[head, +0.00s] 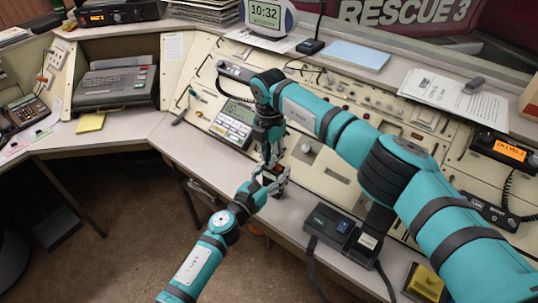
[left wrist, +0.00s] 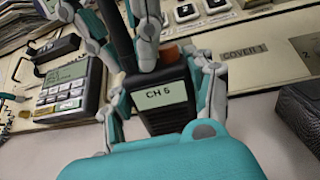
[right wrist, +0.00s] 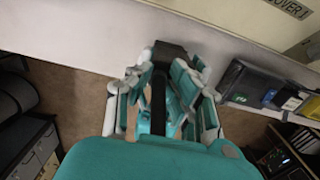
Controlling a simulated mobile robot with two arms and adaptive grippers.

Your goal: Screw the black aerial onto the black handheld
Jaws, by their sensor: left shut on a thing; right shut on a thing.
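The black handheld (left wrist: 160,95), with a lit "CH 6" screen and an orange-red knob on top, is upright between the fingers of my left gripper (head: 268,181), which is shut on it above the console's front edge. The black aerial (left wrist: 117,38) is a dark rod standing over the left side of the handheld's top. My right gripper (head: 270,158) comes down from above, shut on the aerial; it also shows in the right wrist view (right wrist: 163,85). The aerial's lower end appears to meet the handheld's top. I cannot tell whether the thread is engaged.
A keypad phone with a screen (head: 234,122) is behind and left of the grippers. A dark charger-like unit (head: 335,228) sits to the right on the desk. The sloped console panel (head: 325,165) rises close behind. Open floor (head: 150,200) lies at the left front.

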